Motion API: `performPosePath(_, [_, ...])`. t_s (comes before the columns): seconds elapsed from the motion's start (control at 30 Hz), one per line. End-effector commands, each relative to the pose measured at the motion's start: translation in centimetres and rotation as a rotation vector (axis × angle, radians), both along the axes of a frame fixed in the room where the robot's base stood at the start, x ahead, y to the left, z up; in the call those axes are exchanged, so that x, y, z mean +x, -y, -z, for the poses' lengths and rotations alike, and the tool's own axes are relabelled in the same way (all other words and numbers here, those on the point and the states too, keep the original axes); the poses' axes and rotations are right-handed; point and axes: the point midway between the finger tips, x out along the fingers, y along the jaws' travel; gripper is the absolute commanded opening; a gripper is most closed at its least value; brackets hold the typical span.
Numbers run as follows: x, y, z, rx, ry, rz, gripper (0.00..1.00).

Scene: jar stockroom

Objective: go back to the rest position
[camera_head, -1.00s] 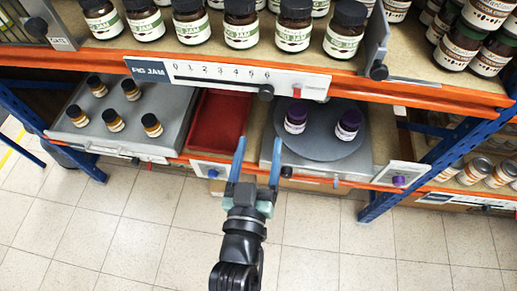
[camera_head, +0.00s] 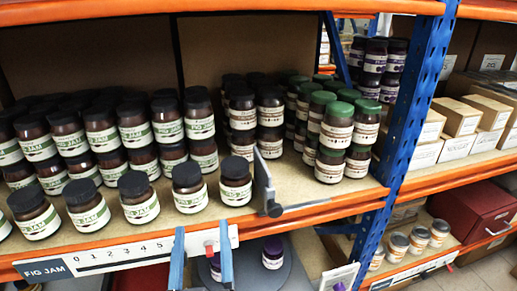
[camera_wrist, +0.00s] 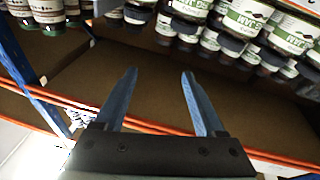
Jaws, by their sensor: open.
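My gripper (camera_head: 202,262) is at the bottom of the head view, in front of the lower edge of the jar shelf. Its two blue fingers are apart with nothing between them. In the wrist view my gripper (camera_wrist: 160,85) is also open and empty, with bare brown board behind the fingers.
Fig jam jars (camera_head: 140,205) stand in rows on the shelf, with a scale strip (camera_head: 95,257) on its front edge. A grey divider (camera_head: 266,185) stands at their right. A blue upright (camera_head: 412,110) rises beside green-lidded jars (camera_head: 336,125).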

Motion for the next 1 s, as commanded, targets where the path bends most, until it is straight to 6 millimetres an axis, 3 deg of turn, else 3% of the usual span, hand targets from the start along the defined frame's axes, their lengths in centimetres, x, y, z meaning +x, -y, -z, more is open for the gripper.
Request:
performPosePath(0.03, [0.9,1.0,-5.0,0.025,0.063,0.022,0.72])
performPosePath(0.17, [1.6,3.4,-14.7,0.081,0.185,0.061,0.72])
performPosePath(0.3, [0.2,5.9,-25.2,0.129,0.325,0.083,0.72])
performPosePath(0.4, [-1.7,7.3,-31.7,0.151,0.419,0.087,0.72])
performPosePath(0.5, [-3.9,8.2,-36.5,0.161,0.495,0.086,0.72])
performPosePath(0.6, [-5.7,8.7,-39.6,0.164,0.547,0.081,0.72])
performPosePath(0.7, [-6.6,8.9,-41.0,0.163,0.572,0.078,0.72])
performPosePath(1.0, [-6.9,9.0,-41.3,0.162,0.58,0.076,0.72])
